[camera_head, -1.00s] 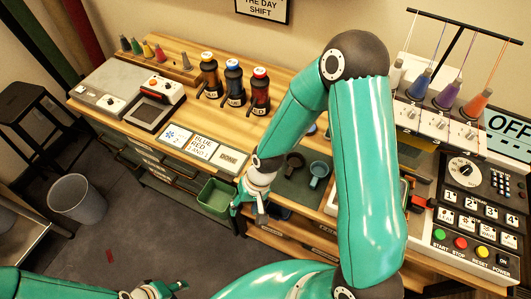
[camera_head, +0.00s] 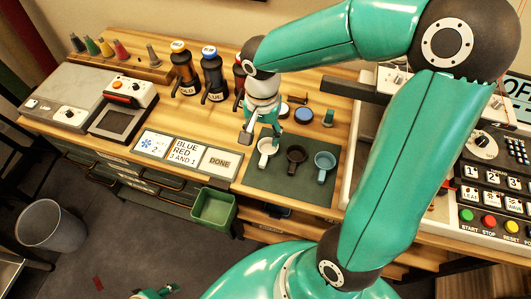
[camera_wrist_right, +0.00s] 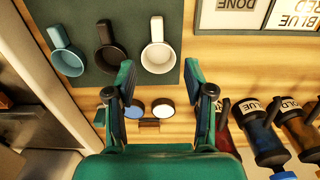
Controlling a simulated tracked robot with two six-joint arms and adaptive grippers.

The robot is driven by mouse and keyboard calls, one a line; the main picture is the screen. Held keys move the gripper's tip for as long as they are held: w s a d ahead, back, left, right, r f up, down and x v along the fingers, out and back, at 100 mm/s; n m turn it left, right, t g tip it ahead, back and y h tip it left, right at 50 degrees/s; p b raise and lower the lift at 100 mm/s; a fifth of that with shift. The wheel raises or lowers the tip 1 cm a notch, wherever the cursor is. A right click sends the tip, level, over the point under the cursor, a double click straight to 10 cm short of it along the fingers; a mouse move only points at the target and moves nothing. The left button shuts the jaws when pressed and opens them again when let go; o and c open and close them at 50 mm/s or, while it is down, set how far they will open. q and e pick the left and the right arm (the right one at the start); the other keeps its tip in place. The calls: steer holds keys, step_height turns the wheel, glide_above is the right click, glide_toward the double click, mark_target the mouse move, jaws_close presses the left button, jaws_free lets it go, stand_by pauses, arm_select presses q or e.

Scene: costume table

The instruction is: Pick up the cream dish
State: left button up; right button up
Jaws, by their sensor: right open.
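The cream dish (camera_head: 264,152), a small round cup with a handle, sits on a dark green mat (camera_head: 262,182) at the left of a row. A dark brown dish (camera_head: 295,157) and a blue dish (camera_head: 325,162) stand to its right. My right gripper (camera_head: 262,137) is open and empty just behind the cream dish. In the right wrist view, the cream dish (camera_wrist_right: 158,57) lies just beyond the open fingertips (camera_wrist_right: 160,76), roughly centred between them, its handle pointing away. My left gripper (camera_head: 158,292) shows only partly at the bottom edge; its jaws are unclear.
Cards and a DONE plate (camera_head: 219,161) lie left of the mat. Dark bottles (camera_head: 213,76) stand behind at the left. A green bin (camera_head: 213,206) is below the table's front edge. A button panel (camera_head: 490,190) is at the right.

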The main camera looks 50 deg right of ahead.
mark_target(264, 156)
steer(key=f, duration=0.9)
steer(key=shift+s+f, duration=0.2)
steer(key=shift+f, duration=0.05)
jaws_close()
